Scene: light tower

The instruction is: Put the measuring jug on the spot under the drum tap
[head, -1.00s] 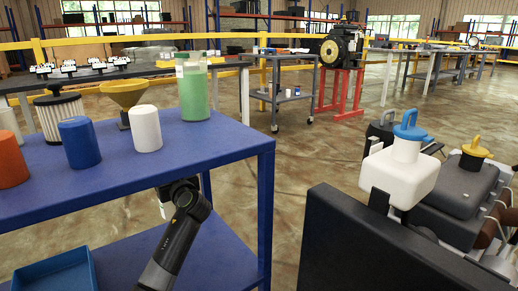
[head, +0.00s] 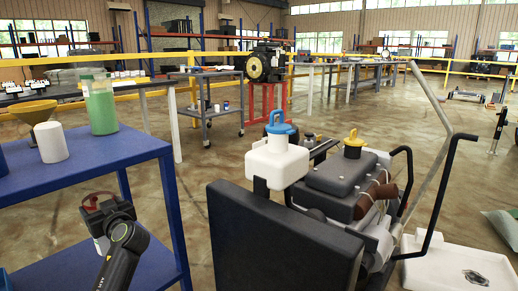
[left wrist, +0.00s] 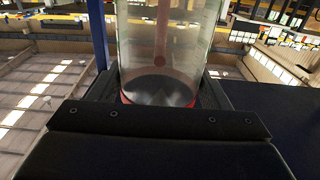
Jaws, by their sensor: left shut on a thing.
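My left gripper (head: 105,212) is beside the blue shelf unit, below its top board. It is shut on a clear cylinder, which I take for the measuring jug. The left wrist view shows the jug (left wrist: 168,45) upright between the jaws, its see-through wall with a red edge at the bottom. In the head view only a dark red rim (head: 97,197) and a little of it show at the gripper; the rest is hard to make out. The drum tap and the spot under it are not in view. My right gripper is not in view.
The blue shelf unit (head: 95,153) carries a container with green contents (head: 100,104), a white cylinder (head: 51,142) and a yellow funnel (head: 31,112). A light tower machine (head: 338,178) with a black panel (head: 280,240) stands on the right. Open floor (head: 205,160) lies between them.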

